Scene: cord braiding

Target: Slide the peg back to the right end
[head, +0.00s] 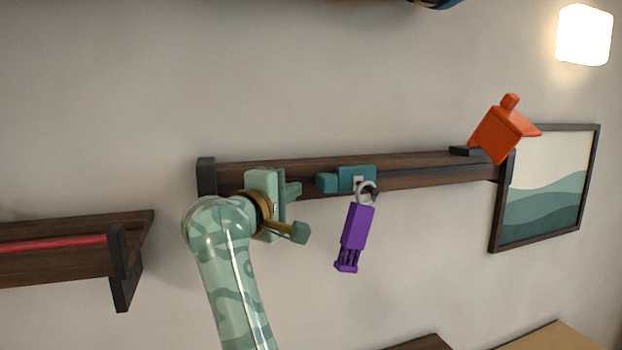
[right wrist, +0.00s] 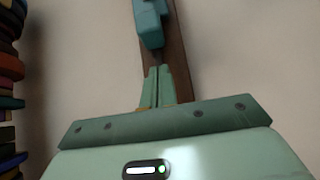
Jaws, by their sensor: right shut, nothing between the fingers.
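The teal peg (head: 355,179) sits on a dark wooden rail (head: 420,164), left of the rail's middle. A purple tag (head: 356,232) hangs from the peg by a grey ring (head: 367,190). My right gripper (head: 294,190) is at the rail, left of the peg, with its fingers shut and empty. In the right wrist view, the shut fingertips (right wrist: 158,70) point along the rail (right wrist: 177,62) towards the teal peg (right wrist: 150,24), with a small gap between them. My left gripper is not in view.
A dark end block (head: 206,177) closes the rail's left end. An orange house-shaped thing (head: 500,135) is at the right end, in front of a framed picture (head: 550,190). The rail between peg and orange thing looks clear. A shelf with a red bar (head: 50,243) is at left.

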